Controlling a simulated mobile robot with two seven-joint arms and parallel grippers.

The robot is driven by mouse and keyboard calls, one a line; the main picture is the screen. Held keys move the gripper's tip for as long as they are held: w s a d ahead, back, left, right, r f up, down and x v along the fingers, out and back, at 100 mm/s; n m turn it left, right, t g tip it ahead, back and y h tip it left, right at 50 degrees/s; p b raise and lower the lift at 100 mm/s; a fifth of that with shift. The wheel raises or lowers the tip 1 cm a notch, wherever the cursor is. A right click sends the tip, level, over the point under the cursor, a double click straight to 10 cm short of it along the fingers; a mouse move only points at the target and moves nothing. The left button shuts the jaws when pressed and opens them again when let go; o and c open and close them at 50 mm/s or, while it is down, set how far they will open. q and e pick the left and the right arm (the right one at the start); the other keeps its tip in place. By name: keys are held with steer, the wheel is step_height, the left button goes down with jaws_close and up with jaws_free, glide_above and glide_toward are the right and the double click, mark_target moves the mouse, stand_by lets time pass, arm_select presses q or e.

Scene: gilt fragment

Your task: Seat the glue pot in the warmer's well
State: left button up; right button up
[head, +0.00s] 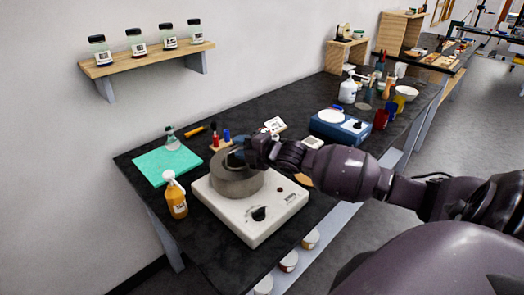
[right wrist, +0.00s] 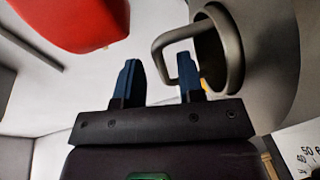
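The warmer (head: 250,207) is a pale box with a black knob, on the dark bench. A grey cylindrical housing (head: 238,182) stands on it around the well. My right gripper (head: 250,155) is at the top right of this housing and hides part of the opening. In the right wrist view, the glue pot (right wrist: 232,45) is a grey metal vessel with a looped handle. My right gripper's blue fingers (right wrist: 160,78) stand apart on either side of the handle, with a gap showing. How deep the pot sits in the well cannot be told. My left gripper is out of view.
An orange pump bottle (head: 176,197) and a teal mat (head: 167,164) with a small clear bottle lie left of the warmer. A blue device (head: 338,127) stands behind it to the right. A wall shelf (head: 148,59) holds several jars.

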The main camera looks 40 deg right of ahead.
steer(key=v, duration=1)
steer(key=shift+s+r, duration=0.1)
stand_by(0.4)
